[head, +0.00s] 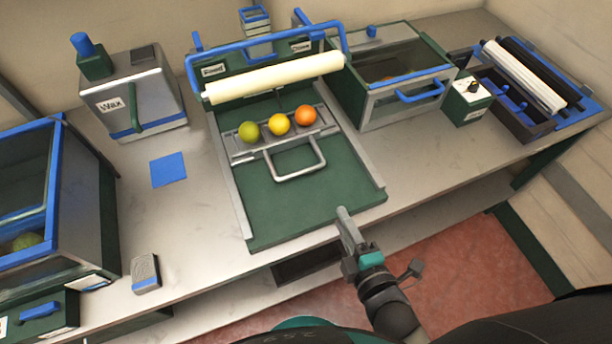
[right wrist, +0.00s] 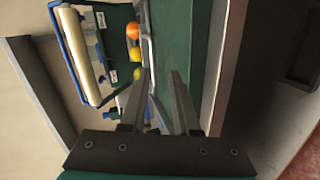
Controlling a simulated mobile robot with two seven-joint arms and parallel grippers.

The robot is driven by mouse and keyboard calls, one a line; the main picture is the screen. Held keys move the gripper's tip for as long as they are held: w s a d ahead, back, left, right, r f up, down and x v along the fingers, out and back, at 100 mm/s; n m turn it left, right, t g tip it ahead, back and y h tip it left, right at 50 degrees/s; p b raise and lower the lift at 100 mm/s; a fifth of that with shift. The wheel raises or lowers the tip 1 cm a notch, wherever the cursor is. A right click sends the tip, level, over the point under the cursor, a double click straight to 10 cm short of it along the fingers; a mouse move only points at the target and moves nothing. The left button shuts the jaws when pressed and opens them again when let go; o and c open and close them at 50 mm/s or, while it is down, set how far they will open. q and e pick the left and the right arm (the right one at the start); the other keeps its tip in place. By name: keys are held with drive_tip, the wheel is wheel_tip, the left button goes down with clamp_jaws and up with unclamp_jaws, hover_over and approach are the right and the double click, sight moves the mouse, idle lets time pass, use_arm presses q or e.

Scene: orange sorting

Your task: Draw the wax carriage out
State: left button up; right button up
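The wax carriage (head: 243,154), a grey tray with a looped metal handle (head: 299,174), sits on the green railed bed (head: 300,212) in the head view, just in front of a cream roller. It holds a green fruit (head: 248,131), a yellow one (head: 279,124) and an orange one (head: 305,115) in a row. My right gripper (head: 343,211) is at the bed's front edge, to the right of and nearer than the handle. In the right wrist view its fingers (right wrist: 161,73) are apart with nothing between them; the fruits lie beyond. My left gripper is not in view.
The cream roller (head: 275,79) and blue frame (head: 190,69) stand behind the carriage. A glass-topped box (head: 400,90) stands right, a Wax dispenser (head: 150,92) left. A small grey block (head: 145,272) lies near the front edge. The bed in front of the handle is clear.

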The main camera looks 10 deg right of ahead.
sight(306, 186)
drive_tip(key=w+a+f, duration=0.1)
drive_tip(key=w+a, duration=0.1)
drive_tip(key=w, duration=0.2)
drive_tip(key=w+a+f+n+b, duration=0.1)
drive_tip(key=w+a, duration=0.1)
drive_tip(key=w, duration=0.2)
drive_tip(key=w+a+n+y, duration=0.1)
drive_tip(key=w+a, duration=0.1)
drive_tip(key=w, duration=0.3)
drive_tip(key=shift+f+t, duration=0.3)
drive_tip(key=shift+f, duration=0.1)
clamp_jaws()
idle(1.3)
